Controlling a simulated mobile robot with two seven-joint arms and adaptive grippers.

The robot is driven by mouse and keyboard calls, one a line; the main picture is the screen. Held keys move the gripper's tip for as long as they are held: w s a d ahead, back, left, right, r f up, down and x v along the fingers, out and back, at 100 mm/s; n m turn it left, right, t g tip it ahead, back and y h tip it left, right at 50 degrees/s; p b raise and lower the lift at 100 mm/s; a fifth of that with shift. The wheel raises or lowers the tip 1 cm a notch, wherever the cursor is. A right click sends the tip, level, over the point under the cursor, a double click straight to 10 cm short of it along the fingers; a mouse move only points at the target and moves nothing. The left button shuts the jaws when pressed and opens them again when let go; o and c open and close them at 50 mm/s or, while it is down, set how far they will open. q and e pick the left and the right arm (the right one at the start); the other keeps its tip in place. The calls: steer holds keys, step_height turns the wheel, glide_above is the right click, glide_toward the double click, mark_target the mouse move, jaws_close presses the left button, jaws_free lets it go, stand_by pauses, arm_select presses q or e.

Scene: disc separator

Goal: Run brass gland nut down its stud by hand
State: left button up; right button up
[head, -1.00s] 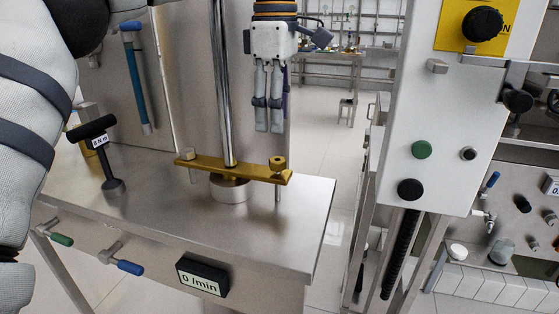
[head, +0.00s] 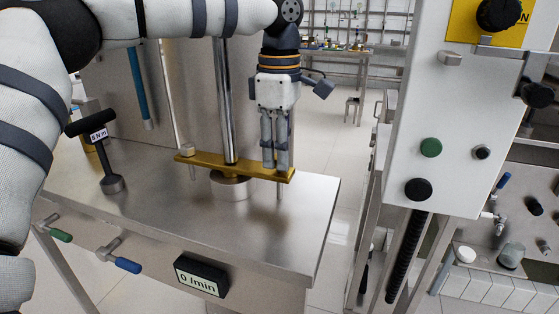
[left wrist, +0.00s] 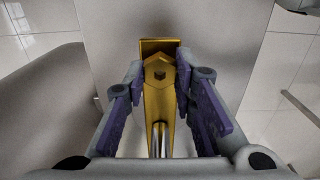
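The brass gland plate (head: 215,166) lies across the base of a vertical steel shaft (head: 226,100) on the steel bench. The hex brass nut (left wrist: 158,72), with a dark stud tip in its middle, sits at the plate's end in the left wrist view. In the head view my gripper's fingers hide it. My left gripper (head: 275,166) points straight down over the right end of the plate. Its two purple-padded fingers (left wrist: 160,72) stand apart on either side of the nut, with gaps showing. My right gripper is in neither view.
A black T-handled torque tool (head: 105,155) stands on the bench at left. A pale capped stud (head: 187,150) is at the plate's left end. A "0 l/min" display (head: 201,276) is on the bench front. A white control cabinet (head: 445,130) stands at right.

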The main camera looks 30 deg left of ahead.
arm_select(q)
jaws_close()
steer(key=shift+r+m, duration=0.1)
steer(key=shift+m, duration=1.6)
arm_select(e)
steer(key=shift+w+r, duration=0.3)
arm_select(q)
steer(key=shift+m+p, duration=0.3)
steer(key=shift+m, duration=0.3)
steer(key=m, duration=0.4)
steer(key=shift+m, duration=2.2)
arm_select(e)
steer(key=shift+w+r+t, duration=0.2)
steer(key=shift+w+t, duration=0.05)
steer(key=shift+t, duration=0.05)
